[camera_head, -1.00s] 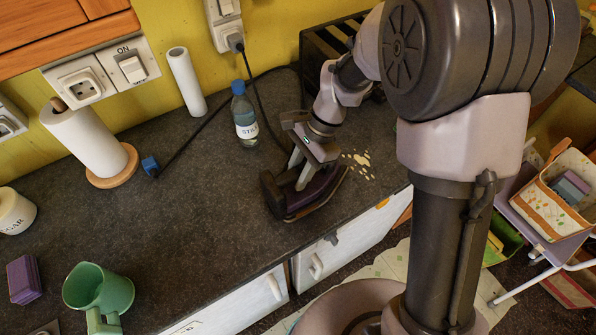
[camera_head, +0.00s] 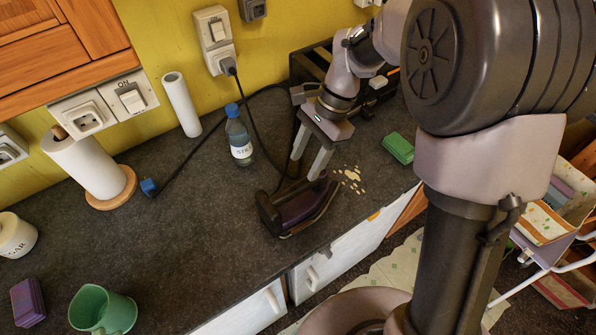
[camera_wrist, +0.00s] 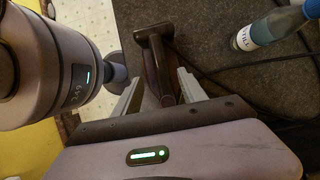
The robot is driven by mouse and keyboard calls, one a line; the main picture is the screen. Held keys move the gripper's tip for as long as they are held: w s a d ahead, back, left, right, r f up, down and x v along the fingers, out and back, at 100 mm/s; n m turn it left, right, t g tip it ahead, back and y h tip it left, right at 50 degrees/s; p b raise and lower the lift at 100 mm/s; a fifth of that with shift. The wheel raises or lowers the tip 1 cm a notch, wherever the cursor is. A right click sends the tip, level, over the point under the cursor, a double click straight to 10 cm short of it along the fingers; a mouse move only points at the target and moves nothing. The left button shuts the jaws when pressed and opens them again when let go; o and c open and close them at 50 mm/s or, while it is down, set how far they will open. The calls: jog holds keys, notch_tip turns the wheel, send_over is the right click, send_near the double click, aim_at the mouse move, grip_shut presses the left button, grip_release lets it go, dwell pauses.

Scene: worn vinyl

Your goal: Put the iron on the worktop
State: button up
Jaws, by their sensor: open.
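The dark purple and black iron (camera_head: 302,208) rests on the dark worktop (camera_head: 190,235) near its front edge. My gripper (camera_head: 306,166) is open and empty, just above and behind the iron in the head view, with its two grey fingers apart. In the wrist view the iron (camera_wrist: 158,62) shows beyond and between the open fingers (camera_wrist: 158,92). Its far underside is hidden.
A water bottle (camera_head: 238,137) stands left of my gripper, with a black cable behind it. A green block (camera_head: 398,148) lies to the right. A paper towel roll (camera_head: 88,163), green mug (camera_head: 103,310) and purple block (camera_head: 27,302) are at left. Pale spots mark the worktop.

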jog(key=shift+w+d+r, duration=0.1)
jog(key=shift+d+r, duration=0.1)
jog(key=shift+r, duration=0.25)
jog(key=s+d+r+n+t, duration=0.3)
jog(key=s+r, duration=0.3)
jog(key=s, duration=0.2)
jog(key=s+d+r+n+t+h, duration=0.1)
jog(key=s+d+r+n+t, duration=0.2)
jog(key=s+d+r+t, duration=0.2)
jog(key=s+r, duration=0.1)
jog(key=s, duration=0.2)
jog(key=shift+s+n+h, duration=0.15)
jog(key=shift+n+h, duration=0.15)
jog(key=shift+n, duration=0.1)
